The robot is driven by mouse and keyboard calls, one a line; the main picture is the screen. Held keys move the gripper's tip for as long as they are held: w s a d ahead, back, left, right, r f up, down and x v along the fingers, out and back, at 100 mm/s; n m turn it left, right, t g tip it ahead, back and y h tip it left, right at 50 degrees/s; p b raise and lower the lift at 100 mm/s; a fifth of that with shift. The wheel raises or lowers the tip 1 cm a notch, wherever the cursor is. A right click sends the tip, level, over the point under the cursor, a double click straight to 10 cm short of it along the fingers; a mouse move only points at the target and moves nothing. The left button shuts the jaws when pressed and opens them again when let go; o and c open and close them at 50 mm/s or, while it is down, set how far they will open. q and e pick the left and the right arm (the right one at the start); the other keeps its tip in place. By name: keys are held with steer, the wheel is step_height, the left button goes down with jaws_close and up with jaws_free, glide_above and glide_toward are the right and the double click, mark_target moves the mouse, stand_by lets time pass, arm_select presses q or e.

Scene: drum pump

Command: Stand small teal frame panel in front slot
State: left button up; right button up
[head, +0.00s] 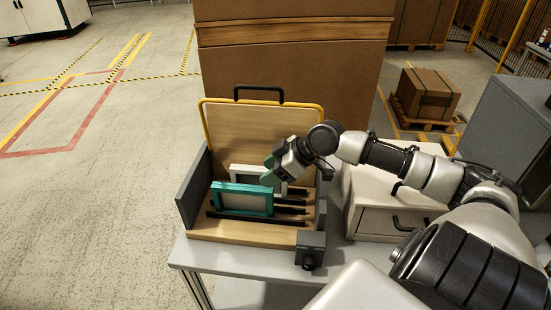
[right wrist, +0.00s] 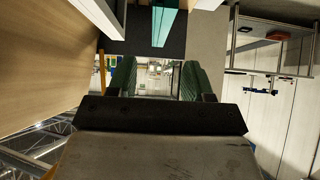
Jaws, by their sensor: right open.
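The small teal frame panel (head: 241,211) stands upright in the wooden rack (head: 235,232), close behind or in the front dark slot strip (head: 280,222); I cannot tell which. Its teal edge (right wrist: 164,25) also shows at the top of the right wrist view. My right gripper (head: 269,171) is open with green finger pads, above and just behind the panel's right end. In the right wrist view nothing is between the fingers (right wrist: 155,80). The gripper covers part of the white-framed panel behind. My left gripper is not in view.
A white-framed panel (head: 240,171) stands behind the teal one. The rack has a dark left side wall (head: 193,190), a tall wooden back (head: 235,130) and a dark block (head: 311,250) at its front right corner. A drawer cabinet (head: 375,222) stands right of it.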

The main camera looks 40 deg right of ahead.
steer(key=shift+v, duration=0.85)
